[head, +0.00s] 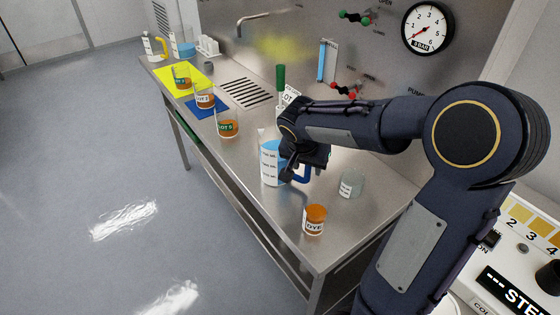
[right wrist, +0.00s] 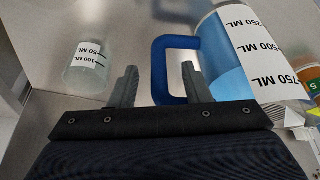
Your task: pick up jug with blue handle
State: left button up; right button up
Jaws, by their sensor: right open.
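The jug with the blue handle (head: 271,164) stands upright on the steel bench, with blue liquid and white volume labels. In the right wrist view the jug (right wrist: 240,55) is at the upper right, and its blue handle (right wrist: 158,70) points left. My right gripper (head: 300,172) is at the handle side of the jug. In the right wrist view my right gripper (right wrist: 158,82) is open, with one finger on each side of the handle's outer bar. I cannot tell whether a finger touches it. My left gripper is not in view.
A small clear beaker (head: 351,184) and an orange DYE beaker (head: 314,220) stand near the gripper. Orange beakers (head: 228,125) stand farther along the bench (head: 245,165). Valves and a pressure gauge (head: 428,27) are on the back wall.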

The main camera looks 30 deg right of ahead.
jog(key=shift+d+f, duration=0.25)
jog(key=shift+f, duration=0.35)
jog(key=shift+w, duration=0.1)
grip_shut()
jog(key=shift+r, duration=0.1)
